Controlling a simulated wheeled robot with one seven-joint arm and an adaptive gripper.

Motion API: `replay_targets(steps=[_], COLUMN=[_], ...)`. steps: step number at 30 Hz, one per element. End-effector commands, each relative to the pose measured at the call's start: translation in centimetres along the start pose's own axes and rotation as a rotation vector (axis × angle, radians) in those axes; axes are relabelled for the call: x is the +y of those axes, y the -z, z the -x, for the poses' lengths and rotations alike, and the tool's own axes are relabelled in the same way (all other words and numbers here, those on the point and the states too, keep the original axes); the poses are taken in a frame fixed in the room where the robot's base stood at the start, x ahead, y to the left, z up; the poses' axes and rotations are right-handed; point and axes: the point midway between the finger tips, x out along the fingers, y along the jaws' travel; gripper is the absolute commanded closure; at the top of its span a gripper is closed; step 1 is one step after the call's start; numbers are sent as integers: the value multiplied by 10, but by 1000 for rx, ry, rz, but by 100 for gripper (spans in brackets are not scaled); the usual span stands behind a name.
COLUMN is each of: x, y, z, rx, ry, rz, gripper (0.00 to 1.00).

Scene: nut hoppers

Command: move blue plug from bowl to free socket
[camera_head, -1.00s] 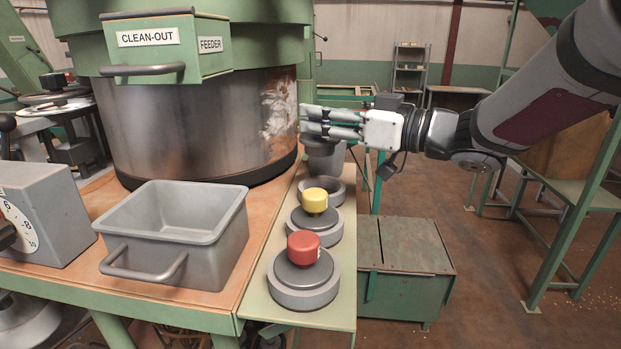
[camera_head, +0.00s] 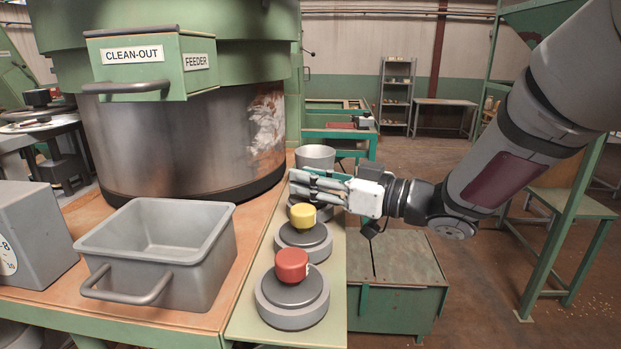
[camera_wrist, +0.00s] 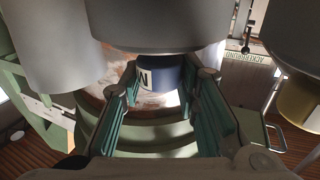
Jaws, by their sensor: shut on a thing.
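My gripper (camera_head: 300,184) is shut on the blue plug, over the green ledge just behind the yellow plug (camera_head: 303,216). In the wrist view the blue plug (camera_wrist: 176,76), with a white label, shows between the fingers; in the head view the fingers hide it. A grey round body lies right beyond it in the wrist view. The free socket (camera_head: 327,213), a grey ring, is under my gripper, mostly hidden by the fingers and the yellow plug. I cannot tell whether the plug touches it. The grey bowl (camera_head: 315,157) stands behind my gripper.
The red plug (camera_head: 291,265) sits in the nearest socket and the yellow plug in the one behind it, close to my fingers. A grey bin (camera_head: 160,245) stands left on the table. The steel hopper drum (camera_head: 185,145) rises left of my fingertips.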

Motion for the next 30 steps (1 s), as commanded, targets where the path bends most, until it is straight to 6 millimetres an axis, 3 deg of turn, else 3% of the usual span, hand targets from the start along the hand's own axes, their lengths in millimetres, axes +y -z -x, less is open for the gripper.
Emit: replay_targets(steps=[1, 2, 4, 17, 30], x=[0, 0, 0, 1, 1], y=[-2, -2, -2, 1, 1], z=[0, 0, 0, 5, 88], rx=[0, 0, 0, 0, -1], ry=[0, 0, 0, -3, -5], rz=[-1, 0, 0, -1, -1], gripper=[100, 66, 51, 51, 51])
